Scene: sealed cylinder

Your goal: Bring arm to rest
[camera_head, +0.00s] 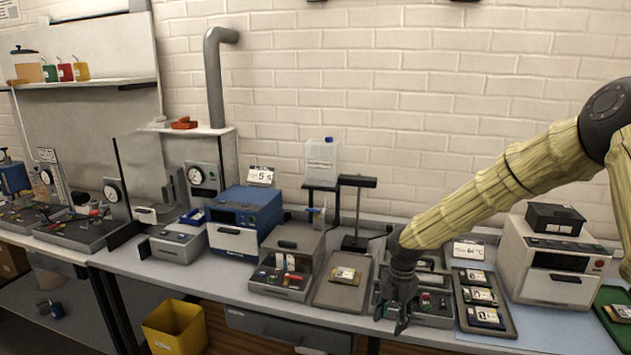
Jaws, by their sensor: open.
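My gripper (395,318) hangs at the end of my yellow-sleeved arm, which reaches in from the right. It points down at the front of the bench, over the left front of a grey device with small coloured buttons (432,303). Its fingers are apart and I see nothing between them. I cannot tell whether the fingertips touch the device. My arm hides part of the bench and the wall behind it.
A tray (344,300) with a labelled item lies left of my gripper. A dark tray (511,328) with several labelled items lies right of it. A white box-shaped instrument (505,262) stands farther right. A yellow bin (160,343) stands below the bench.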

